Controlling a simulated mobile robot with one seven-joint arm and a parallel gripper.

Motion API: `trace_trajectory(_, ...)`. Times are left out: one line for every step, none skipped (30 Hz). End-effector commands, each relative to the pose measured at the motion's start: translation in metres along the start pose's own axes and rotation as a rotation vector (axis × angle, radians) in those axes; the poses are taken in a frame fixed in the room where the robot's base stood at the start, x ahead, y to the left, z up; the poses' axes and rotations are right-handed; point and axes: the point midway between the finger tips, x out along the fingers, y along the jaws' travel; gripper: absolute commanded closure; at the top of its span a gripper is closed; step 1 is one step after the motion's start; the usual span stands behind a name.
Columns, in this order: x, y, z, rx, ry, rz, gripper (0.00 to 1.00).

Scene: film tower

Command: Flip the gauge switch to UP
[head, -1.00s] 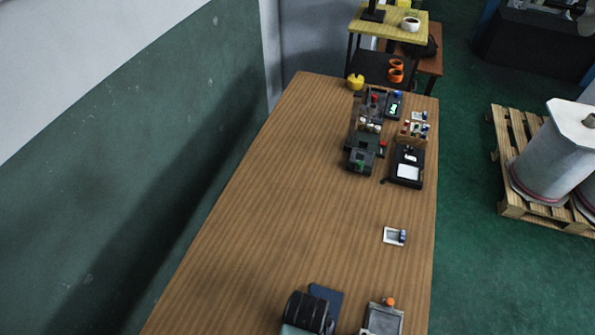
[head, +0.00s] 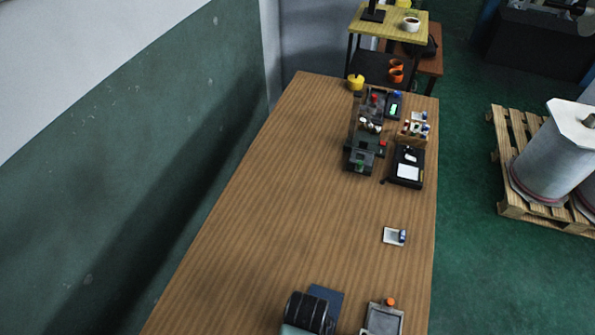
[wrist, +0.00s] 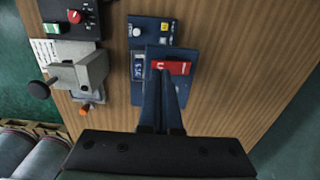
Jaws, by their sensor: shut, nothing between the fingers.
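In the wrist view a blue panel (wrist: 152,22) lies on the wooden table. It carries a red switch piece (wrist: 178,68) on a raised dark blue block, with a small display (wrist: 138,66) to its left. Labels are too small to read, and I cannot tell which way the switch stands. My gripper (wrist: 161,74) is shut and empty. Its fingertips are at the lower left edge of the red piece; whether they touch it I cannot tell. The fingers hide the lower part of the panel. In the head view a blue plate, probably this panel (head: 326,292), shows at the bottom.
Left of the panel stand a grey device (wrist: 92,70) with a black knob and a black box (wrist: 84,22) with a red knob. Bare table (wrist: 240,60) lies to the right. In the head view a small white tray (head: 390,236) and a far cluster of devices stand along the table.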

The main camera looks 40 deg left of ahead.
Motion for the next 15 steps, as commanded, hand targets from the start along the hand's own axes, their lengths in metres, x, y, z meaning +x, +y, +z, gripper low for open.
trace_trajectory(0.0004, 0.0, 0.0, 0.0, 0.0, 0.0, 1.0)
trace_trajectory(0.0006, 0.0, 0.0, 0.0, 0.0, 0.0, 1.0)
trace_trajectory(0.0011, 0.0, 0.0, 0.0, 0.0, 0.0, 1.0)
trace_trajectory(0.0015, 0.0, 0.0, 0.0, 0.0, 0.0, 1.0)
trace_trajectory(0.0019, 0.0, 0.0, 0.0, 0.0, 0.0, 1.0)
trace_trajectory(0.0026, 0.0, 0.0, 0.0, 0.0, 0.0, 1.0)
trace_trajectory(0.0031, 0.0, 0.0, 0.0, 0.0, 0.0, 1.0)
trace_trajectory(0.0036, 0.0, 0.0, 0.0, 0.0, 0.0, 1.0)
trace_trajectory(0.0042, 0.0, 0.0, 0.0, 0.0, 0.0, 1.0)
trace_trajectory(0.0047, 0.0, 0.0, 0.0, 0.0, 0.0, 1.0)
trace_trajectory(0.0051, 0.0, -0.0001, 0.0, 0.0, 0.0, 1.0)
trace_trajectory(0.0057, 0.0, -0.0001, 0.0, 0.0, 0.0, 1.0)
trace_trajectory(0.0062, 0.0, -0.0001, 0.0, 0.0, 0.0, 1.0)
trace_trajectory(0.0067, 0.0, -0.0001, 0.0, 0.0, 0.0, 1.0)
trace_trajectory(0.0073, 0.0001, -0.0001, 0.0, 0.0, 0.0, 1.0)
